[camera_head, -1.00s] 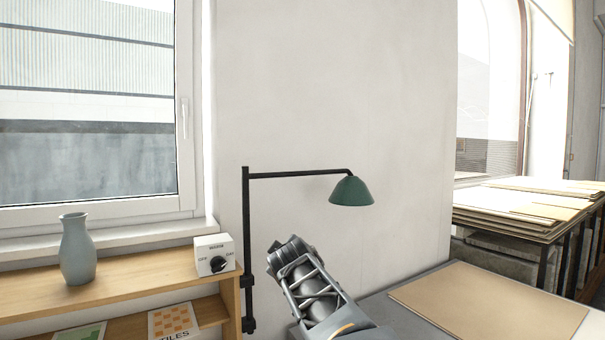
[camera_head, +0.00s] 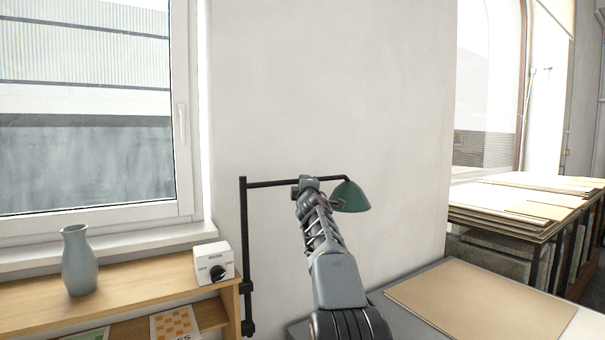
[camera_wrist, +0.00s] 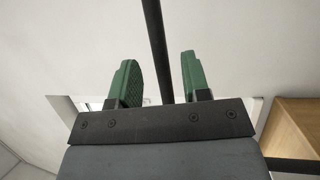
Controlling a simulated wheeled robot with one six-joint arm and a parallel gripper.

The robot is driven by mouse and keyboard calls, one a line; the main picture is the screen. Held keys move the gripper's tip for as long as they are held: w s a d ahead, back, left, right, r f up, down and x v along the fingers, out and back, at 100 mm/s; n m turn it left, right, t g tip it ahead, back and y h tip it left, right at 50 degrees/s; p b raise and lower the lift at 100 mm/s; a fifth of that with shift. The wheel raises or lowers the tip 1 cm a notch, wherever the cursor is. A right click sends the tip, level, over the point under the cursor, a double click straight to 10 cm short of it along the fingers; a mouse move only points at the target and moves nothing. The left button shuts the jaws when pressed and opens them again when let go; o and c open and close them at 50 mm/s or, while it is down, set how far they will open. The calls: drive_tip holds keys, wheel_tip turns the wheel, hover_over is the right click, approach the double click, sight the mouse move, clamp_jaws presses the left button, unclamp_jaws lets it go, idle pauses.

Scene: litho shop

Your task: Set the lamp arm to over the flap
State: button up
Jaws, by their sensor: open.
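The lamp has a black upright post (camera_head: 245,260), a black horizontal arm (camera_head: 270,184) reaching right from its top, and a green shade (camera_head: 351,198) at the arm's end. My gripper (camera_head: 308,184) is raised at the horizontal arm, just left of the shade, and covers part of it. In the wrist view my gripper (camera_wrist: 158,77) shows two green fingers, spread apart. A dark bar (camera_wrist: 155,40), apparently the lamp arm, runs between them. I cannot tell whether either finger touches it. No part is clearly recognisable as the flap.
A wooden shelf (camera_head: 130,287) at the left carries a grey vase (camera_head: 79,262) and a white box with a black dial (camera_head: 214,263). A tan board (camera_head: 485,300) lies on the grey table at the right. Stacked boards (camera_head: 520,200) stand farther back. The wall is close behind the lamp.

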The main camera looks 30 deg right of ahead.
drive_tip(key=shift+p+x, duration=1.65)
drive_tip(key=shift+x, duration=0.65)
clamp_jaws()
